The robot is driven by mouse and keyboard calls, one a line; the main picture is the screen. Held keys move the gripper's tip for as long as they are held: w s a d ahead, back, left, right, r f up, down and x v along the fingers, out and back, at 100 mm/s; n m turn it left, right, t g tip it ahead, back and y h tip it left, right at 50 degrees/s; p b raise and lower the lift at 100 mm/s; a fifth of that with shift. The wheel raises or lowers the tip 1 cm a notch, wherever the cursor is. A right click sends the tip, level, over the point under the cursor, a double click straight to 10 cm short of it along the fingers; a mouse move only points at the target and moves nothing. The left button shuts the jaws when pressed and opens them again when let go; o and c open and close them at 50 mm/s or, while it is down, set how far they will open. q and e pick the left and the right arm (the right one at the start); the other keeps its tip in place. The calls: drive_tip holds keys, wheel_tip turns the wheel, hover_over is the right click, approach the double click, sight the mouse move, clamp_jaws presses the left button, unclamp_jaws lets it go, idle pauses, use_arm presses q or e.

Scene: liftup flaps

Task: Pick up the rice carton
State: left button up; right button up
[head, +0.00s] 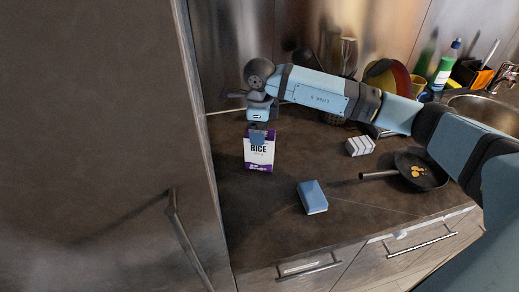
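The rice carton (259,158), white and purple with "RICE" on its front, stands upright on the dark counter (250,222) near the tall cabinet. My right arm reaches in from the right, and my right gripper (258,137) points down at the carton's top. Its fingers overlap the upper part of the carton in this view. I cannot tell whether they touch the carton or how far apart they are. The carton's top edge is partly hidden by the gripper. My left gripper is not in view.
A blue box (312,197) lies in front of the carton, to its right. A striped block (360,146) and a frying pan (405,178) with yellow pieces are further right. A tall cabinet (90,120) bounds the left. A sink (490,112) is at right.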

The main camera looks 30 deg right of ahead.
sight(260, 150)
drive_tip(key=shift+s+f, duration=0.15)
drive_tip(key=shift+f, duration=0.5)
wheel_tip(260, 150, down, 4)
drive_tip(key=shift+a+r+p, duration=0.1)
drive_tip(key=shift+p, duration=0.35)
drive_tip(key=c, duration=1.4)
drive_tip(key=shift+o, duration=0.2)
drive_tip(key=shift+r, duration=0.1)
